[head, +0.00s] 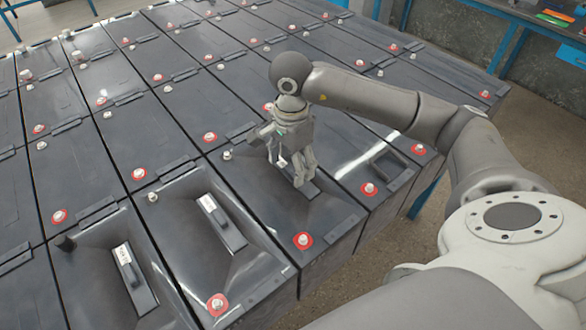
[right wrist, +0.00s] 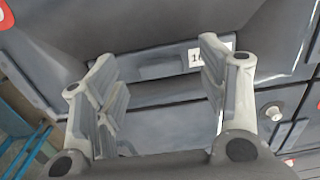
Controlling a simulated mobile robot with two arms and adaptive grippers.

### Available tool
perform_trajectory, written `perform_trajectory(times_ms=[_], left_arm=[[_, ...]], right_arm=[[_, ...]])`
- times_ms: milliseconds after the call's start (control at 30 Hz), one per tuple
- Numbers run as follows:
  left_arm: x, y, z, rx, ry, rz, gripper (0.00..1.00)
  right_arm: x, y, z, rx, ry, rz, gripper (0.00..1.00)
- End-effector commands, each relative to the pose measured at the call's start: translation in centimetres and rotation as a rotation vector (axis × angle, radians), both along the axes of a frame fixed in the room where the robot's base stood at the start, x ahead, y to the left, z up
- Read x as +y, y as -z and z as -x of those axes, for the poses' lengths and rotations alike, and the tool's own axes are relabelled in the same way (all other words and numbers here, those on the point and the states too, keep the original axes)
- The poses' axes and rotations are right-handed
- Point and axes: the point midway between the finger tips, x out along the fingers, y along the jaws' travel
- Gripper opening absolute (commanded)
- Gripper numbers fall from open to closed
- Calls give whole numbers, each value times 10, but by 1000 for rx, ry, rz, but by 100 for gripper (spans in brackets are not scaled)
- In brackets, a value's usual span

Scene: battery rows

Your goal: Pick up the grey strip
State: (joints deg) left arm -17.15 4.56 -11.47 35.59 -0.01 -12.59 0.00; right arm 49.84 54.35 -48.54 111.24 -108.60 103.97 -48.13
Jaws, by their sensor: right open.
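A grey strip (right wrist: 160,66) with a white number label at its right end lies on a battery top in the right wrist view. It shows between and beyond the two fingers of my right gripper (right wrist: 160,85). In the head view my right gripper (head: 298,172) points down over that battery, its fingers apart and empty. Only a short end of the strip (head: 311,191) shows there, beside the fingertips; the gripper hides the rest. I cannot tell whether the fingers touch it. My left gripper is not in view.
Similar labelled strips lie on two nearer batteries, one in the middle (head: 224,224) and one at the left (head: 137,280). Rows of dark batteries with red-ringed terminals (head: 303,239) fill the table. A blue bench (head: 535,20) stands at the back right.

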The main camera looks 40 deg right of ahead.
Motion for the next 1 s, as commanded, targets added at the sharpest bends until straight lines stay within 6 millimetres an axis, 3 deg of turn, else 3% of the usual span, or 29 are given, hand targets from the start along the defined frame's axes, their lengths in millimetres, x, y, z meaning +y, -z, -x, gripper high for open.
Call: perform_trajectory(times_ms=[133,367,700,1000], left_arm=[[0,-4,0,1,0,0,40],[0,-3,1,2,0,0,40],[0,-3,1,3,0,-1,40],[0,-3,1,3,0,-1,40]], right_arm=[[0,12,1,0,-1,-1,66],[0,14,0,-1,-1,-1,66],[0,13,0,-1,-1,-1,22],[0,12,0,-2,-1,-1,20]])
